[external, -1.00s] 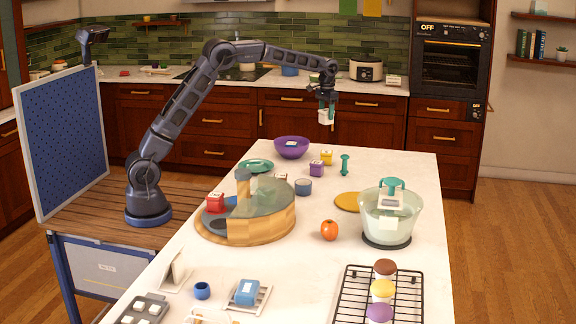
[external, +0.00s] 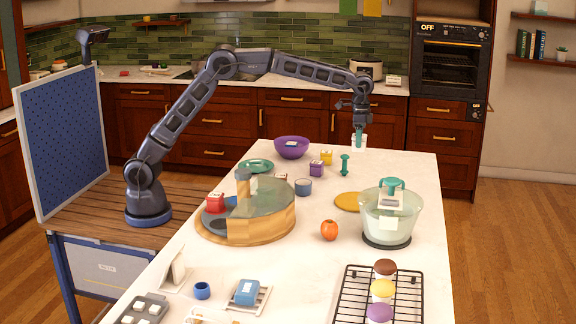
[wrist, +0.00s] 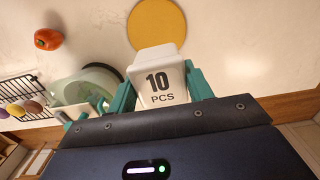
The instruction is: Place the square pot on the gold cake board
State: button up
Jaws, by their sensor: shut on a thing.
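My gripper (external: 359,134) hangs above the far right part of the white counter, its teal fingers shut on a small white square pot (external: 359,144). In the wrist view the pot (wrist: 159,82) sits between the two fingers (wrist: 158,88) and bears the label "10 PCS". The gold cake board (external: 348,202) lies flat and bare on the counter, nearer the camera than the pot. In the wrist view the board (wrist: 156,32) shows beyond the pot, which hides a little of its edge. The pot is apart from the board, up in the air.
A clear mixer bowl (external: 388,222) stands right of the board, and an orange pepper (external: 329,230) lies in front of it. A round wooden stand (external: 262,225) is at left.

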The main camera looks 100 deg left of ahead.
jog(key=shift+w+d+f, duration=0.1)
jog(key=shift+w+d, duration=0.05)
jog(key=shift+d, duration=0.25)
jog(key=shift+d+f, duration=0.1)
jog(key=shift+f, duration=0.25)
notch_tip(320, 180, down, 19)
jog(key=shift+f, duration=0.1)
jog(key=shift+f, duration=0.1)
jog(key=o, duration=1.1)
jog(key=shift+c, duration=0.2)
